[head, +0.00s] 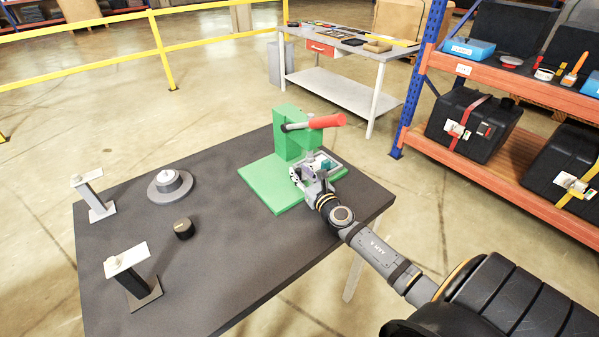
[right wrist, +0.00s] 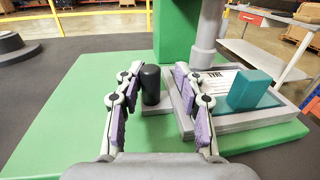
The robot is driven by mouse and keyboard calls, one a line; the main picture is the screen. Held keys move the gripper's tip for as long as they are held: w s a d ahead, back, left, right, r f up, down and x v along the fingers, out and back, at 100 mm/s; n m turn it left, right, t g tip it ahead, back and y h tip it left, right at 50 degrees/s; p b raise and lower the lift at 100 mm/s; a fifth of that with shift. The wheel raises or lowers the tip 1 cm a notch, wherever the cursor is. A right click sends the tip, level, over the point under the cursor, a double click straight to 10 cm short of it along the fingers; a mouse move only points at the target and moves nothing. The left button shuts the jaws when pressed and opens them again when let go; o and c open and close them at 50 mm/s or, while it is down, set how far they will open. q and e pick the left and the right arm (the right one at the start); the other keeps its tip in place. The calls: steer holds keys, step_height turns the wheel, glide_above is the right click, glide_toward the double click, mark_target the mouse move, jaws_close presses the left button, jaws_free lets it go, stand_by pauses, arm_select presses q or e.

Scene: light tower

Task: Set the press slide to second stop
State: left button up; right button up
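The green press (head: 289,135) with a red-gripped lever (head: 327,121) stands at the table's far right corner. On its base, in the right wrist view, lies the grey slide tray (right wrist: 187,127), holding a teal block (right wrist: 249,90) and a label plate under the grey ram (right wrist: 209,35). A black upright knob (right wrist: 151,86) stands at the tray's left side. My right gripper (head: 304,176) is open at the slide. In the right wrist view its purple-padded fingers (right wrist: 157,75) stand on either side of the knob, with gaps visible on both sides. My left gripper is in neither view.
On the dark table (head: 215,225) stand two grey stands with pale tops (head: 88,180) (head: 126,259), a round grey base (head: 170,184) and a small black cylinder (head: 184,228). A shelf rack (head: 500,110) is to the right. The table's front middle is clear.

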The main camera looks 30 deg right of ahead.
steer(key=shift+w+a, duration=0.1)
steer(key=shift+a, duration=0.1)
steer(key=s, duration=0.8)
steer(key=s+a, duration=0.1)
steer(key=s, duration=0.3)
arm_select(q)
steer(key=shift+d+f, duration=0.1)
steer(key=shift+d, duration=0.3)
arm_select(e)
steer(key=shift+r, duration=0.1)
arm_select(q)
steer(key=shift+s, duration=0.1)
